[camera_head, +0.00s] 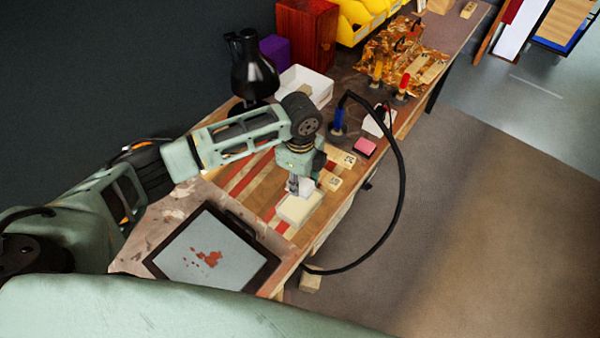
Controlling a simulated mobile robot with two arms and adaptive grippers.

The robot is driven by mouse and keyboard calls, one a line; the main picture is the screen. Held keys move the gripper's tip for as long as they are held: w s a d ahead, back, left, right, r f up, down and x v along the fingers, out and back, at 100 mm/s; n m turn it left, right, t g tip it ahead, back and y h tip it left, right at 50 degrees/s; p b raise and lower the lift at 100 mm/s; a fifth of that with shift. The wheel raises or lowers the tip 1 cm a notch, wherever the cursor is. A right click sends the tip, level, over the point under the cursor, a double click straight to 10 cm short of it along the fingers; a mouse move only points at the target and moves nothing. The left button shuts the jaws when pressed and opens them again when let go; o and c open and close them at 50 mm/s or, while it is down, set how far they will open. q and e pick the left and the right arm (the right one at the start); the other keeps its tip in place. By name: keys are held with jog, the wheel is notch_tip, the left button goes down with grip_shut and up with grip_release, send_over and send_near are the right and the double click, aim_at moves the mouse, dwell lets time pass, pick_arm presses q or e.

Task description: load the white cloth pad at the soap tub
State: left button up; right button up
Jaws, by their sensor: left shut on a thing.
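My left gripper (299,186) points down over the bench and is shut on a small white pad (306,186). The pad is partly hidden by the fingers. Directly below is a cream-coloured, box-shaped tub (297,210), which looks like the soap tub, on the striped wooden board. The pad is at or just above the tub's far part; I cannot tell whether they touch. My right gripper is out of view.
A black-framed tray (155,263) with red stains lies left of the tub. Small labelled wooden blocks (330,181) and a pink block (365,147) lie beyond it. A black cable loops past the bench's right edge. A white bin (318,84) and a black lamp (254,78) stand behind.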

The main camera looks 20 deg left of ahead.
aim_at(300, 202)
pick_arm(q)
jog(key=shift+f+m, duration=0.25)
jog(key=shift+m, duration=0.35)
jog(key=shift+f, duration=0.35)
notch_tip(300, 202, down, 6)
jog(key=b, duration=0.5)
jog(key=shift+r+b, duration=0.25)
jog(key=shift+b, duration=0.15)
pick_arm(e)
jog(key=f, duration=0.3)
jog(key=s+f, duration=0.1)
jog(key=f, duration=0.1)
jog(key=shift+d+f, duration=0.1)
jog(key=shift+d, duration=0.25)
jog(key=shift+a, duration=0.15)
pick_arm(q)
jog(key=shift+f, duration=0.5)
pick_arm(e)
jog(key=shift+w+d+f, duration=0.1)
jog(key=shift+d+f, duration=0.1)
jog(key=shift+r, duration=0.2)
pick_arm(q)
jog(key=shift+s, duration=0.1)
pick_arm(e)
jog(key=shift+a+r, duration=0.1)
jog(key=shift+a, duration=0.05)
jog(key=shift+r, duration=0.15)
